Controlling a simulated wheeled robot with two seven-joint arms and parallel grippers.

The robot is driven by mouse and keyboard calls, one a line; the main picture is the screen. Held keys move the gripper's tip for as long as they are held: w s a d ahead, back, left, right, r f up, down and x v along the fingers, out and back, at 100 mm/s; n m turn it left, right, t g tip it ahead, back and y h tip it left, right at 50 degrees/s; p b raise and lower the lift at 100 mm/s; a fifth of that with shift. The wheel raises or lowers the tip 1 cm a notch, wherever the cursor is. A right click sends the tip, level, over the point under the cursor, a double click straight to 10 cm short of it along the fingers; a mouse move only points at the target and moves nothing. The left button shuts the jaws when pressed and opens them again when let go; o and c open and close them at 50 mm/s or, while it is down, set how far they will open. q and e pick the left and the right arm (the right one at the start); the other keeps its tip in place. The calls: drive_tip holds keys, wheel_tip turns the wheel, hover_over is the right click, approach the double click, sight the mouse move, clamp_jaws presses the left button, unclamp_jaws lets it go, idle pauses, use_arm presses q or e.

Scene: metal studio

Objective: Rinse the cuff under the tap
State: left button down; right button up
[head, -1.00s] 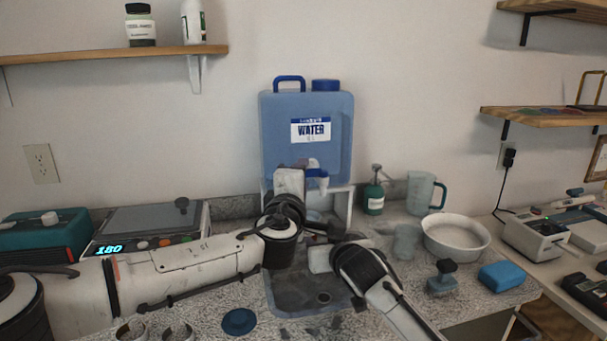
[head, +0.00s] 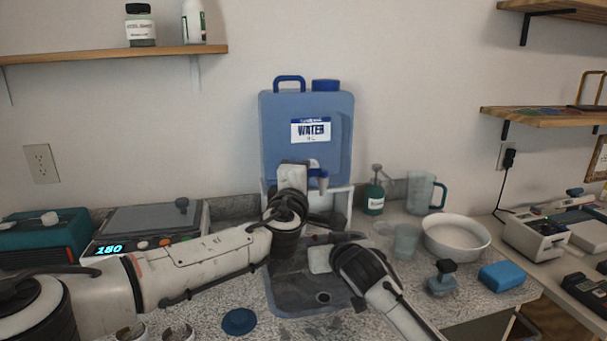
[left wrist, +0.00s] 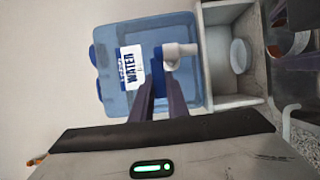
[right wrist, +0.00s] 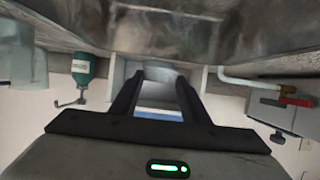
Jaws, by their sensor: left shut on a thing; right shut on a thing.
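The blue water container (head: 290,145) stands at the back of the sink with its tap (head: 318,178) low on the front. My left gripper (head: 308,185) is at the tap. In the left wrist view its fingers (left wrist: 160,75) are shut on the tap, beside the pale spout (left wrist: 182,52). My right gripper (head: 320,258) is low over the sink, below and in front of the tap. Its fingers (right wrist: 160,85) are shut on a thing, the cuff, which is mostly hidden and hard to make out. I cannot see whether water runs.
The grey sink (head: 290,295) lies under both grippers. Two open metal rings (head: 178,333) lie at the front left edge. A white bowl (head: 455,238), a clear cup (head: 406,240), a green pump bottle (head: 375,195) and a blue block (head: 501,276) stand to the right.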

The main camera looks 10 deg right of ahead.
use_arm(q)
drive_tip(key=shift+s+d+n+y, duration=0.15)
drive_tip(key=shift+s+n+y, duration=0.15)
drive_tip(key=shift+n+y, duration=0.35)
drive_tip(key=shift+s+n+t+y, duration=0.2)
drive_tip(key=shift+n+t+y, duration=0.35)
drive_tip(key=shift+y, duration=0.8)
drive_tip(key=c, duration=1.7)
unclamp_jaws()
drive_tip(key=shift+s, duration=0.1)
drive_tip(key=s, duration=0.4)
drive_tip(key=s+a, duration=0.1)
drive_tip(key=s, duration=0.6)
drive_tip(key=shift+s+a, duration=0.35)
drive_tip(key=shift+s, duration=0.05)
